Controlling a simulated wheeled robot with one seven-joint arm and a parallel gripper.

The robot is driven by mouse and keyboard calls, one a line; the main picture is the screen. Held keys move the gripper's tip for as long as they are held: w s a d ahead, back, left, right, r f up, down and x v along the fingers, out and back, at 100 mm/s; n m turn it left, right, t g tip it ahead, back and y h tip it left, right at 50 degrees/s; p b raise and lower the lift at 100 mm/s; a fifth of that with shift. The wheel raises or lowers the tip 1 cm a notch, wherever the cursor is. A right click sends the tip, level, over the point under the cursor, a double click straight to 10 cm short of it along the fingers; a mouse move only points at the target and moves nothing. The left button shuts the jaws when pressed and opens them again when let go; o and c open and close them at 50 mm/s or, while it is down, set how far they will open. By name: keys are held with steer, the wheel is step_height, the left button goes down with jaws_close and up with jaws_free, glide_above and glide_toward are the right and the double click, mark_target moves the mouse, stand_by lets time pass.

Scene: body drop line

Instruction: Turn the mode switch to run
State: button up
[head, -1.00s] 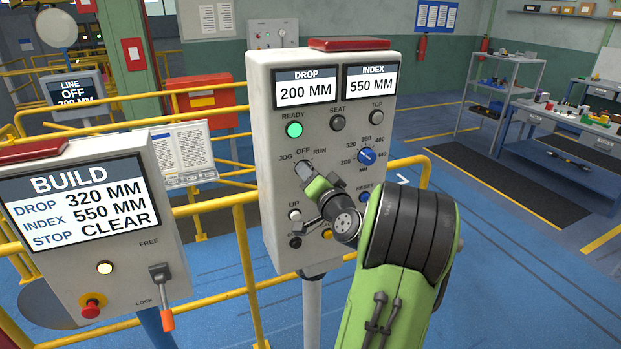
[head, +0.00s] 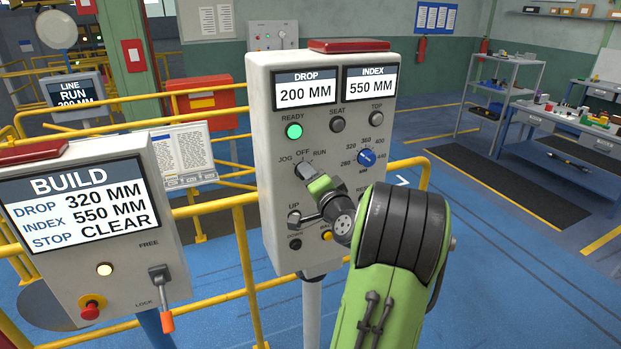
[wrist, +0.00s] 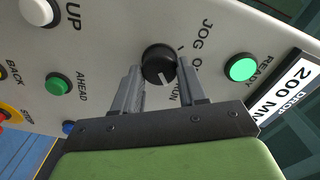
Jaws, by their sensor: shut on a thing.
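The mode switch is a black knob (wrist: 157,62) on the grey control panel (head: 262,225), under the labels JOG, OFF and RUN. In the wrist view its white pointer mark is turned toward the partly hidden RUN label. My gripper (wrist: 162,72) has one finger on each side of the knob and is shut on it. In the head view my gripper (head: 307,171) reaches the panel from the lower right and covers most of the switch. The line display (head: 74,92) at the back left reads LINE RUN 200 MM.
A blue dial (head: 366,157), a lit green READY lamp (head: 294,131) and push buttons surround the switch closely. The BUILD panel (head: 165,230) with a red stop button and a FREE/LOCK lever stands at left. Yellow railings (head: 244,270) run behind and between the panels.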

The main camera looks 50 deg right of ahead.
steer(key=o, duration=1.1)
steer(key=shift+c, duration=0.2)
steer(key=b+v, duration=0.6)
steer(key=v, duration=0.9)
steer(key=shift+s+a, duration=0.2)
steer(key=shift+s, duration=0.15)
steer(key=shift+f, duration=0.1)
steer(key=w+a+f+n+g+y, duration=0.2)
steer(key=w+a+f+n+y, duration=0.25)
steer(key=a, duration=0.45)
steer(key=w+a+f+n+g+y, duration=0.2)
steer(key=w+a+f+n+y, duration=0.25)
steer(key=a, duration=0.45)
steer(key=s+a+f+n+g, duration=0.3)
steer(key=s+a+n+g, duration=0.2)
steer(key=s+a+n, duration=0.4)
steer(key=s+a, duration=0.3)
steer(key=a, duration=0.2)
steer(key=shift+n+g, duration=0.4)
